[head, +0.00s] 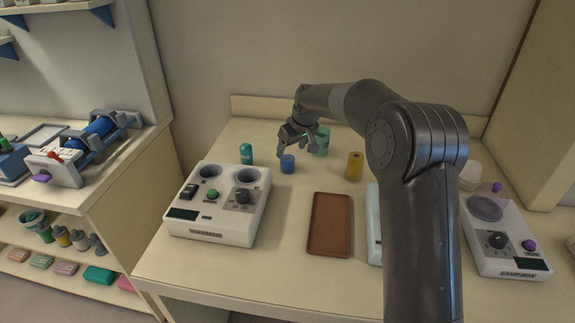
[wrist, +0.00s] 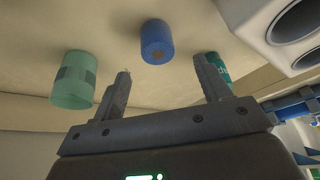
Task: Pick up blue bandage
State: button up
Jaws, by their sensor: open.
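The blue bandage (head: 287,164) is a short blue roll standing on the table in the head view, near the back. It also shows in the wrist view (wrist: 157,42), beyond the fingertips and roughly between them. My gripper (head: 286,147) is open and empty, just above the blue bandage in the head view. In the wrist view its two fingers (wrist: 165,78) are spread apart, and neither touches the bandage.
A teal bottle (head: 246,153) stands left of the bandage, and a pale green cup (head: 321,141) to its right. A yellow roll (head: 354,166) stands farther right. The white warmer (head: 218,226) and a brown tray (head: 330,225) are in front.

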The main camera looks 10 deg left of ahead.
aim_at(288, 159)
jog(key=x, duration=0.7)
jog(key=shift+w+f, duration=0.2)
jog(key=shift+w, duration=0.1)
jog(key=c, duration=1.1)
